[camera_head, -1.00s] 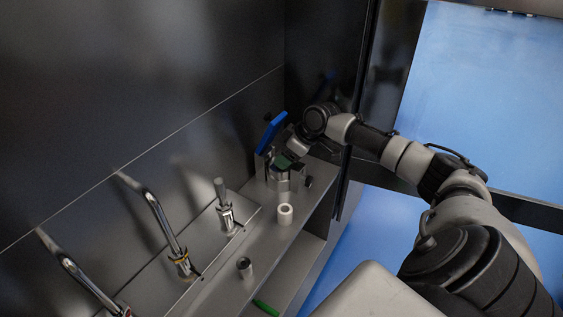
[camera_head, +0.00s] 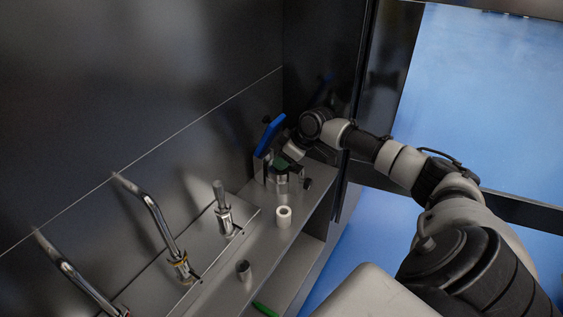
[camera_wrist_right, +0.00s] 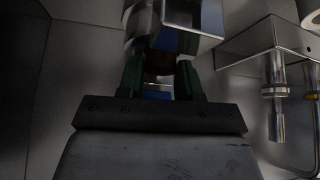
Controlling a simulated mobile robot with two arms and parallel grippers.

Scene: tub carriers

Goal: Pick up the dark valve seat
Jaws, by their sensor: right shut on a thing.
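My right gripper (camera_head: 283,162) is at the metal fixture (camera_head: 283,182) at the far end of the shelf. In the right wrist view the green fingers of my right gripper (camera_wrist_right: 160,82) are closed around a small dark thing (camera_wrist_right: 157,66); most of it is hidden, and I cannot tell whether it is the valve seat. A dark hollow cylinder (camera_head: 244,270), which may be the dark valve seat, stands on the near part of the shelf, well apart from the gripper. My left gripper is not in view.
A white hollow cylinder (camera_head: 284,216) stands on the shelf (camera_head: 262,245) just in front of the fixture. A blue part (camera_head: 269,136) rises beside the gripper. Bent metal pipes (camera_head: 150,213) and an upright metal fitting (camera_head: 223,208) stand along the left. A dark wall backs the shelf.

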